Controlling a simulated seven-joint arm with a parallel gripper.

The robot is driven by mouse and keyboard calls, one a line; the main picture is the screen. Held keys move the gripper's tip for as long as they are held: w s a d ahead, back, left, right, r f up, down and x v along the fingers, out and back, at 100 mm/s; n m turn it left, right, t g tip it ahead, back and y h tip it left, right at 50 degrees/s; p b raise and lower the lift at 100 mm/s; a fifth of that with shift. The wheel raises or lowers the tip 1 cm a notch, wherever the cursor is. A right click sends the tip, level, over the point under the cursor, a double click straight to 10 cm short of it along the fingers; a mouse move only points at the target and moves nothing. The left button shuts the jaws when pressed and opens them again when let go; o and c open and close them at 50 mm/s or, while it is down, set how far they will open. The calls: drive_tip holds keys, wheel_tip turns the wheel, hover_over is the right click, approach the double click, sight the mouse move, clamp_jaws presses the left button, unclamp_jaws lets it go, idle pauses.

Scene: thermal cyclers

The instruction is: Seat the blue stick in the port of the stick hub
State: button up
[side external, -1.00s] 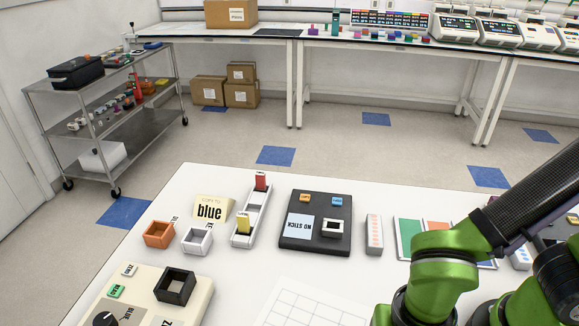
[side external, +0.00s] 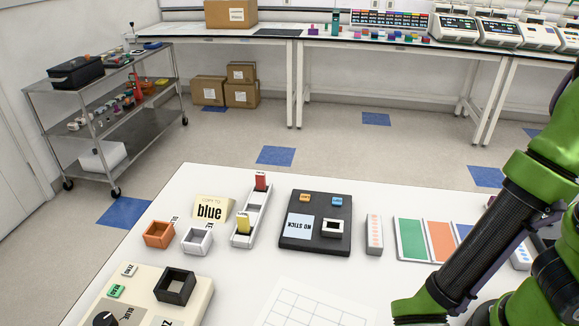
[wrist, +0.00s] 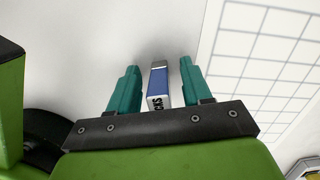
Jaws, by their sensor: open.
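The blue stick (wrist: 158,82) shows in the wrist view, with a grey metal end and a white label with dark letters. It lies between the two teal fingers of my gripper (wrist: 155,85), which is open with a gap on each side of the stick. I cannot tell its height relative to the table. The side view does not show the stick or the fingers. The dark stick hub (side external: 290,238) lies on the table in the side view.
Orange (side external: 158,235) and white (side external: 198,239) square holders, a "blue" card (side external: 213,208) and a beige box (side external: 190,300) stand left. A gridded sheet (side external: 318,308) lies flat in front.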

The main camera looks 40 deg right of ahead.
drive_tip(key=shift+c, duration=0.5)
clamp_jaws()
drive_tip(key=shift+r, duration=0.1)
